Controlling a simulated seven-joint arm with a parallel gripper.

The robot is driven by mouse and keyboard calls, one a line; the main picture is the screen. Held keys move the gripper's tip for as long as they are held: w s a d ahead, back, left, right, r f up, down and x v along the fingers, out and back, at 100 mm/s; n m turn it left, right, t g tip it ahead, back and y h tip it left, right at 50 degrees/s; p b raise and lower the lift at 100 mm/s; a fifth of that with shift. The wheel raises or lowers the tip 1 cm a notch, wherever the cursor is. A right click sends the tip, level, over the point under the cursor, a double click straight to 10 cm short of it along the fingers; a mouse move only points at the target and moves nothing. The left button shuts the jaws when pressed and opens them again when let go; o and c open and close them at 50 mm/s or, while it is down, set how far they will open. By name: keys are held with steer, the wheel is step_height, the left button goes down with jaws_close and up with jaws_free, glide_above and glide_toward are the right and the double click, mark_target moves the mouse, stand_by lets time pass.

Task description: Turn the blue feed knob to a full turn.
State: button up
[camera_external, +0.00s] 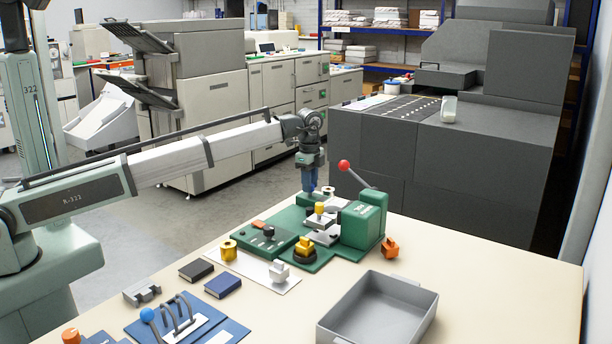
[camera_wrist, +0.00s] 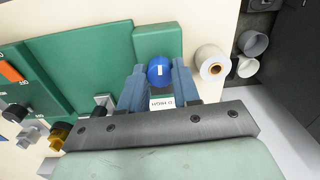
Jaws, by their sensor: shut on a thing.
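The blue feed knob (camera_wrist: 156,80) is round, with a short white line on its face. It stands on a green block (camera_wrist: 150,43) of the machine. My gripper (camera_wrist: 160,72) has one blue finger on each side of the knob and is shut on it. A white label with dark print sits just below the knob in the wrist view. In the external view, my gripper (camera_external: 309,188) points down at the back edge of the green machine (camera_external: 362,225). There the knob is hidden by the fingers.
A white roll (camera_wrist: 212,64) stands right beside the gripper. The green machine carries a lever with a red ball (camera_external: 344,165), a yellow knob and a dark knob. A grey tray (camera_external: 378,308) sits at the table's front right. Two small books lie at the left.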

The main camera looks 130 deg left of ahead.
steer(key=m, duration=0.5)
steer(key=shift+m, duration=0.4)
steer(key=m, duration=1)
steer(key=shift+m, duration=0.4)
steer(key=m, duration=0.5)
steer(key=shift+m, duration=0.4)
steer(key=o, duration=1.1)
steer(key=shift+c, duration=0.2)
step_height(320, 180, up, 14)
